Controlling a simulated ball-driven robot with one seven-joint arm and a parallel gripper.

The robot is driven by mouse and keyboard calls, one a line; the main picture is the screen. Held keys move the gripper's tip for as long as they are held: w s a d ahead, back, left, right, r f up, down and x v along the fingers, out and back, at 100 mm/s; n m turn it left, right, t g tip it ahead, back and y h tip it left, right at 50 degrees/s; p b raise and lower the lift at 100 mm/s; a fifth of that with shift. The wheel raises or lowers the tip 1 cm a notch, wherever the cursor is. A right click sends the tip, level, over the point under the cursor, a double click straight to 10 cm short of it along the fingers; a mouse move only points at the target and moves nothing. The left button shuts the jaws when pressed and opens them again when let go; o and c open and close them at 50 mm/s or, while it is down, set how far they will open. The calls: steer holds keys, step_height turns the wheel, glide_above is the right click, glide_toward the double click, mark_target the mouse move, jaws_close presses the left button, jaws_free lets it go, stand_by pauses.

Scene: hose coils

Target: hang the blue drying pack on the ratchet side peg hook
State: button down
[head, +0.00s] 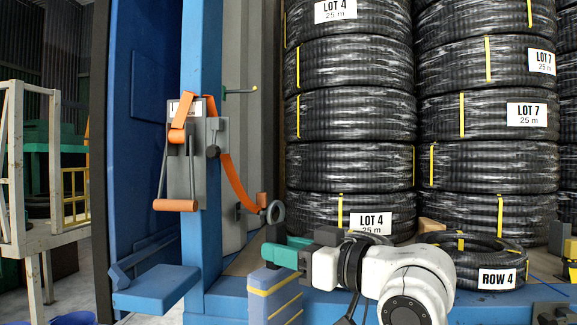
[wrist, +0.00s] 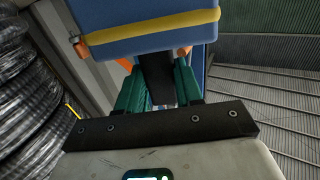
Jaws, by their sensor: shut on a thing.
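The blue drying pack (head: 272,296) has yellow bands and hangs upright below my gripper (head: 284,253) in the head view. My gripper's green fingers are shut on the dark upper part of the pack. A dark grey ring (head: 275,213) stands just above the fingers and seems to belong to the pack. In the wrist view, the pack (wrist: 150,15) is at the top, with a dark piece between the fingers (wrist: 160,85).
An orange strap (head: 232,180) curves from the ratchet on the blue post (head: 201,50) to a lower bracket, close left of the ring. Black hose stacks (head: 350,115) stand behind and right. A loose coil (head: 470,258) lies right of my arm. The pale wall strip (head: 232,150) is partly clear.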

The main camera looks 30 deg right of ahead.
steer(key=w+d+r+n+g+y, duration=0.1)
steer(key=w+r, duration=0.2)
steer(key=r, duration=1)
steer(key=w+d+r+n+g+y, duration=0.1)
steer(key=w+r, duration=0.3)
steer(key=r, duration=1)
steer(key=shift+d+n+y, duration=0.2)
steer(key=shift+n+y, duration=0.1)
steer(key=shift+y, duration=0.5)
